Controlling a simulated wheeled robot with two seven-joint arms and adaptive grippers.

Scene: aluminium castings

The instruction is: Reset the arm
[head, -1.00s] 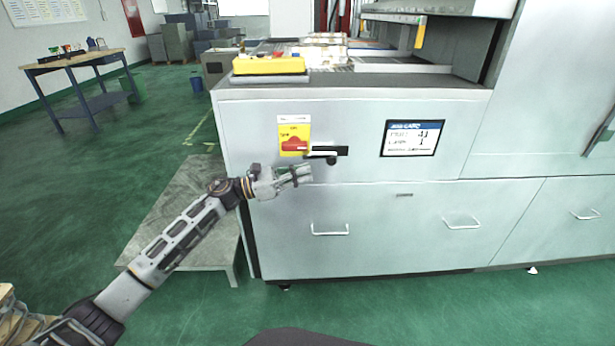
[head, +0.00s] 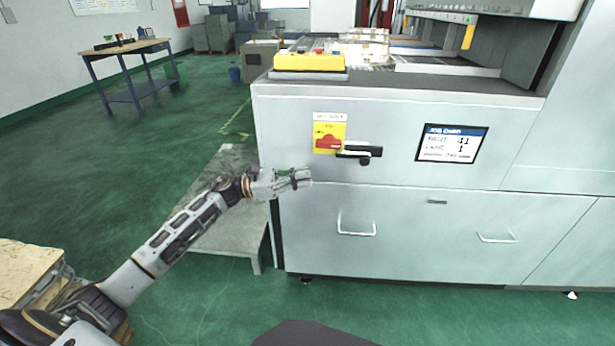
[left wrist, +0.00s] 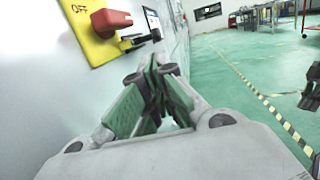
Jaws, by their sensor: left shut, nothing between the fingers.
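My left arm reaches in from the left of the head view. Its gripper (head: 300,177) is shut and empty, in front of the pale machine cabinet (head: 390,262), below and left of the black lever handle (head: 358,153). In the left wrist view the fingers (left wrist: 152,88) meet at their tips with nothing between them. The red switch (head: 328,142) sits on a yellow plate, left of the lever; it also shows in the left wrist view (left wrist: 110,21), above and left of the fingers.
A control box (head: 309,62) with a yellow face stands on the cabinet top. A display (head: 451,143) is on the cabinet front. A low grey bench (head: 222,236) stands under my left arm. A wooden pallet or crate (head: 28,270) is at lower left. Open green floor lies left.

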